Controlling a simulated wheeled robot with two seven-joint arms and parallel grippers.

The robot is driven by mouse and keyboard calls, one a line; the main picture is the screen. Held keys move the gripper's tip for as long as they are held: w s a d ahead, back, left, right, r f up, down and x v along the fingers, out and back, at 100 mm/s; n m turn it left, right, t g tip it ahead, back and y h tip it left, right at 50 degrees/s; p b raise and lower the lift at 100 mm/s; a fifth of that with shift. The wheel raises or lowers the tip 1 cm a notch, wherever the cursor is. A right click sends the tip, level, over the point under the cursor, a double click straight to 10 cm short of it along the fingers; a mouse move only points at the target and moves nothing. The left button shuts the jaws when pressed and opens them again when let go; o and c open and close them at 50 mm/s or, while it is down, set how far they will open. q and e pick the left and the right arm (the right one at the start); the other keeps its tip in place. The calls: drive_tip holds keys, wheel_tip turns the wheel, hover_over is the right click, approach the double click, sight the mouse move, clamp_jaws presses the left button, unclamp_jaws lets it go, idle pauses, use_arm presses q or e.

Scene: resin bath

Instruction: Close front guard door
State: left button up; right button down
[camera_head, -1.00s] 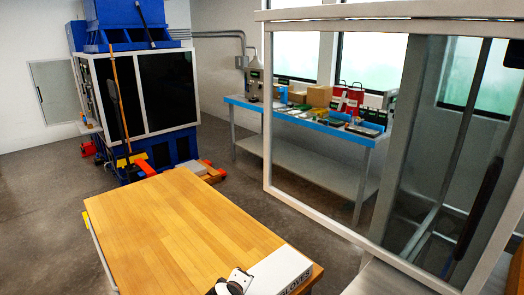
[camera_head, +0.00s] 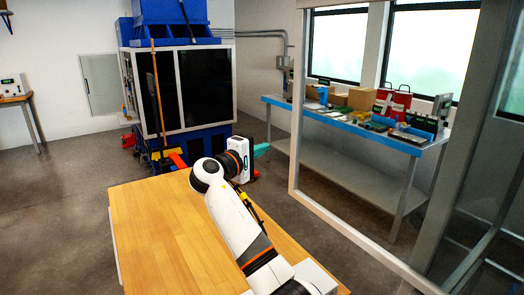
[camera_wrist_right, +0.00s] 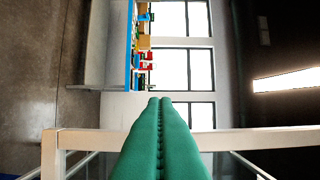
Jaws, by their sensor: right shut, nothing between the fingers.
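The front guard door is a clear panel in a pale frame; its left post (camera_head: 296,110) stands right of centre in the head view. In the right wrist view a pale frame bar (camera_wrist_right: 90,141) with a corner at the left runs behind the fingers. My left gripper is out of view.
The wooden table (camera_head: 150,225) lies under my right arm, with a white box (camera_head: 315,275) at its near right edge. A blue-edged bench (camera_head: 345,125) with boxes stands behind the glass. A blue machine (camera_head: 185,90) stands at the back. Grey floor is clear at the left.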

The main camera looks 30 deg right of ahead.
drive_tip(key=s+d+p, duration=0.1)
drive_tip(key=d+p, duration=0.2)
drive_tip(key=d, duration=0.3)
drive_tip(key=shift+s+d, duration=0.2)
drive_tip(key=shift+d, duration=0.05)
drive_tip(key=shift+w+f, duration=0.1)
drive_tip(key=shift+f, duration=0.05)
idle(0.3)
